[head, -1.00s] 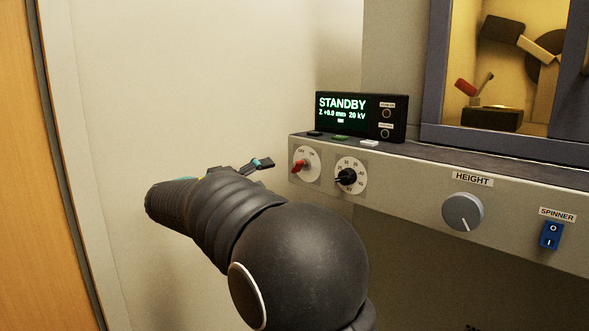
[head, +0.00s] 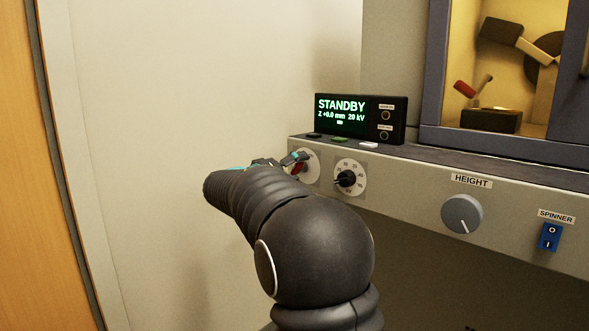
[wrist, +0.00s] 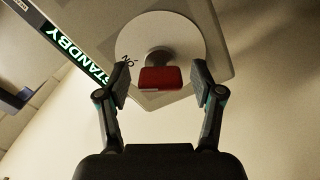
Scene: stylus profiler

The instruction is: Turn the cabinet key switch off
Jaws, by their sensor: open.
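The key switch is a red key (wrist: 158,78) on a round white dial plate (wrist: 186,38) at the left end of the cabinet's front panel. In the wrist view the red key lies between my gripper's two open fingers (wrist: 160,88), with a gap on each side. An "ON" label shows on the dial near the left finger. In the head view my gripper (head: 282,161) is in front of the dial, and the red key (head: 299,168) is partly covered by a finger. The key's exact angle to the labels is hard to tell.
A black numbered knob (head: 346,179) sits just right of the key switch. The display (head: 352,117) above reads STANDBY. A grey height knob (head: 462,213) and blue spinner switch (head: 550,236) are farther right. A pale wall (head: 180,90) is on the left.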

